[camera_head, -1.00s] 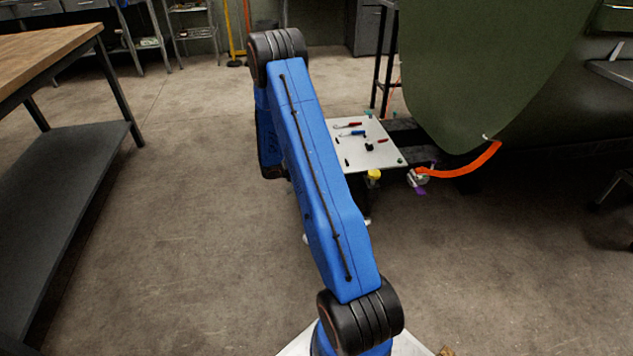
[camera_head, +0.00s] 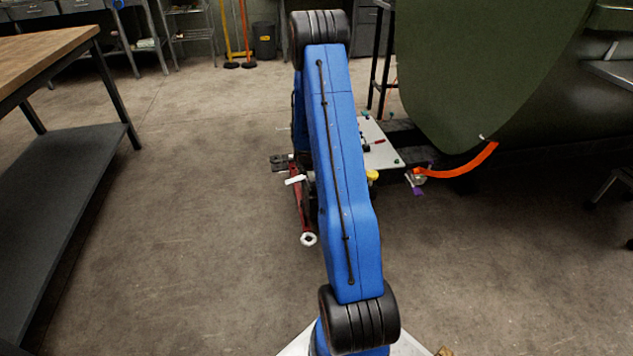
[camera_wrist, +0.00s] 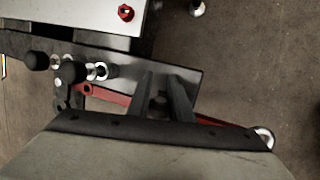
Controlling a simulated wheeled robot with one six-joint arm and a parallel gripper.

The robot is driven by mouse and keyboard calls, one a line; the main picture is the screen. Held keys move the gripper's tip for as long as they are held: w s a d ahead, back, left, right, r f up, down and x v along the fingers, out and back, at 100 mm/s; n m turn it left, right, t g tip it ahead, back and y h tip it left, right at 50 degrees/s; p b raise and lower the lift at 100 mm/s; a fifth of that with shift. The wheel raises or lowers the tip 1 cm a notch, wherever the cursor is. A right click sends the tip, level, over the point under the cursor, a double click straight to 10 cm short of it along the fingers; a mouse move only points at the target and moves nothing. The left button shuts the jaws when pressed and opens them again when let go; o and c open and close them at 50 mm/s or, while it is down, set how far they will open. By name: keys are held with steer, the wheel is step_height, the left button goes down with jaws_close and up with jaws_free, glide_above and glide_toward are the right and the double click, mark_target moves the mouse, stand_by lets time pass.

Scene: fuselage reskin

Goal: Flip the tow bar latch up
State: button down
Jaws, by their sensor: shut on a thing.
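The red tow bar (camera_head: 301,205) with a pale ring at its near end shows left of my blue arm in the head view. A short white piece (camera_head: 295,180) lies across its upper part. In the wrist view the red bar (camera_wrist: 108,95) runs from the dark plate to the ring at the right, passing behind my fingers. My gripper (camera_wrist: 163,88) has its two dark fingers on either side of a small dark round part at the bar, and is shut on it. I cannot tell for sure whether this part is the latch. The head view hides my gripper behind my arm.
A light table top (camera_head: 385,157) with small tools stands beyond my arm, partly covered. The dark plate (camera_wrist: 125,60) carries black knobs near the bar. The green fuselage skin (camera_head: 480,70) and orange strap (camera_head: 460,169) are at the right. Floor left of the bar is clear.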

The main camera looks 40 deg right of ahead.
stand_by(0.3)
steer(key=c, duration=1.6)
jaws_free()
steer(key=v, duration=1.7)
steer(key=shift+s+r, duration=0.1)
